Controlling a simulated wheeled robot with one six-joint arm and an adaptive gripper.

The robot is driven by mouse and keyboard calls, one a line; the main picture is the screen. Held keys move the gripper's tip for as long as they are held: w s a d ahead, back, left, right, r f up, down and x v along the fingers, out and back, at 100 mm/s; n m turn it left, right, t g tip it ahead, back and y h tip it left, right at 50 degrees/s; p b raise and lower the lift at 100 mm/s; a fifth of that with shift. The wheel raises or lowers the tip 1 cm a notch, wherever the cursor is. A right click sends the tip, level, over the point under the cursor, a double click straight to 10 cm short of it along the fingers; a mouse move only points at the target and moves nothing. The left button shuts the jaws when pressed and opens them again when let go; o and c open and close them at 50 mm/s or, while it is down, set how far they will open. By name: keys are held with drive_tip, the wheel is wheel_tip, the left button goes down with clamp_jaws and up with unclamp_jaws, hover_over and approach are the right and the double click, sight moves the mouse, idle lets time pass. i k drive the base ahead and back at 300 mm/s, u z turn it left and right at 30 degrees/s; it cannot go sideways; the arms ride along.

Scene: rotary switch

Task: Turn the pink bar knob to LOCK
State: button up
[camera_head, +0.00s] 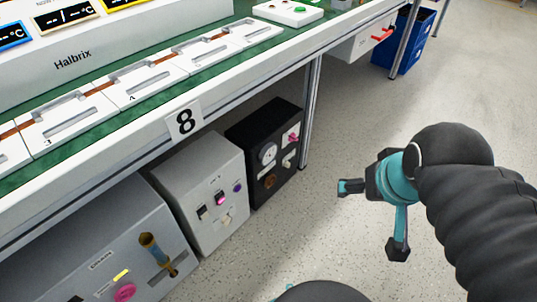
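A small pink knob (293,138) sits on a light plate on the front of the black box (248,146) under the bench. It looks like a bar, but its marks are too small to read. Another small pink control (221,200) is on the pale grey box, and a round pink knob (124,292) is on the larger grey box at lower left. I cannot read LOCK on any of them. My gripper (374,218) is open and empty, its two teal and black fingers spread wide. It is over the floor, right of the black box and apart from it.
The bench (130,158) with a green top and the number 8 sign (185,121) overhangs the boxes. A metal leg (311,110) stands right of the black box. A blue bin (410,40) is at the back. Speckled floor on the right is clear.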

sight(292, 136)
drive_tip(key=u, duration=0.5)
drive_tip(key=k, duration=0.6)
drive_tip(key=u, duration=0.6)
drive_tip(key=i, duration=1)
drive_tip(key=z, duration=0.6)
